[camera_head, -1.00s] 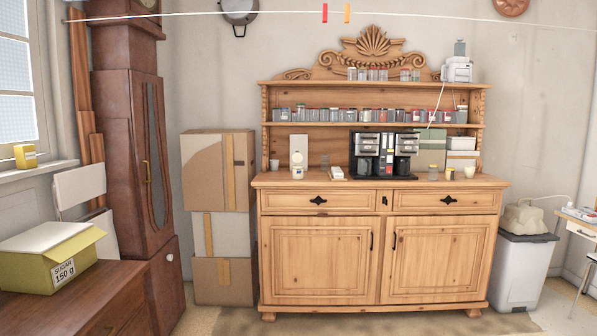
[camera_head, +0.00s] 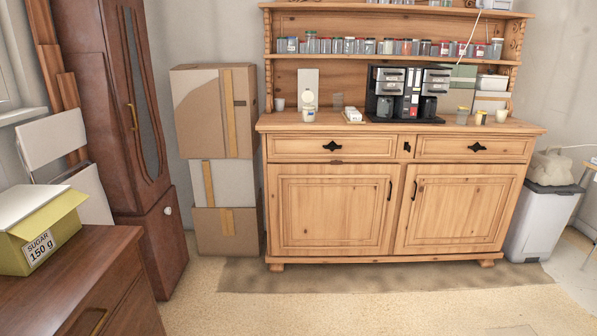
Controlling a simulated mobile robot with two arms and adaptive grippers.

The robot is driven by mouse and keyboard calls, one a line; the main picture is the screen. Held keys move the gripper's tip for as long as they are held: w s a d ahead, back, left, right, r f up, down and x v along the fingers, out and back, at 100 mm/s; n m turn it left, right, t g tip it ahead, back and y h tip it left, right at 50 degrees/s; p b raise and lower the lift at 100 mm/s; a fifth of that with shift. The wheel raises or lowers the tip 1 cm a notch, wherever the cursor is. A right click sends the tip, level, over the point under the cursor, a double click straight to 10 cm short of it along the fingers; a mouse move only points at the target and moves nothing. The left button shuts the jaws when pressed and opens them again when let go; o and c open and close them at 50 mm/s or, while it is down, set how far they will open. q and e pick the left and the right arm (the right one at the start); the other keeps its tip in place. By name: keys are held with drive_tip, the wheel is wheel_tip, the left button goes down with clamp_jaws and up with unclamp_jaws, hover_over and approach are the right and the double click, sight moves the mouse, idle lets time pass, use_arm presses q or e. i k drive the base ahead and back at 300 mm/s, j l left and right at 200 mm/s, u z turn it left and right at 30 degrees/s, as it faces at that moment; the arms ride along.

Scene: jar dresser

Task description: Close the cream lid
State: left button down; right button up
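A small white pot (camera_head: 308,116) with a tiny mark stands on the counter of the wooden dresser (camera_head: 332,258), left of the coffee machine. A round white disc (camera_head: 308,97) rises just above the pot and looks like its lid standing open. It is too small to tell for sure whether this is the cream. A pale upright panel (camera_head: 308,77) stands behind them. Neither of my grippers is in view.
The black and silver coffee machine (camera_head: 407,92) stands mid-counter, with a white tray (camera_head: 352,115) to its left and small cups (camera_head: 480,117) to its right. A sugar box (camera_head: 40,235) sits on the brown cabinet at left. The floor (camera_head: 380,312) before the dresser is clear.

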sight(307, 96)
drive_tip(key=i+j+u, duration=0.15)
drive_tip(key=i, duration=0.4)
drive_tip(key=i+j+u, duration=0.2)
drive_tip(key=i, duration=0.35)
drive_tip(key=i+j+u, duration=0.15)
drive_tip(key=i, duration=0.45)
